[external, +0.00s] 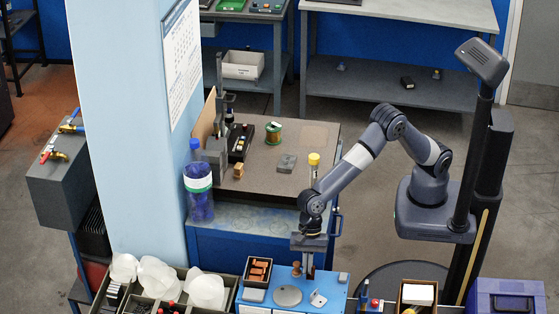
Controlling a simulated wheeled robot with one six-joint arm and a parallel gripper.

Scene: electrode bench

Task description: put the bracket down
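My gripper (309,243) points down above the back edge of the blue-topped bench (270,297). Grey vertical parts show just below it; at this size I cannot tell whether they are its fingers or a held piece. No other piece can be clearly told as the bracket.
Divided trays (168,290) lie left, an open box (417,294) right. A brown-topped bench (262,180) with a yellow-capped post (314,160) stands behind.

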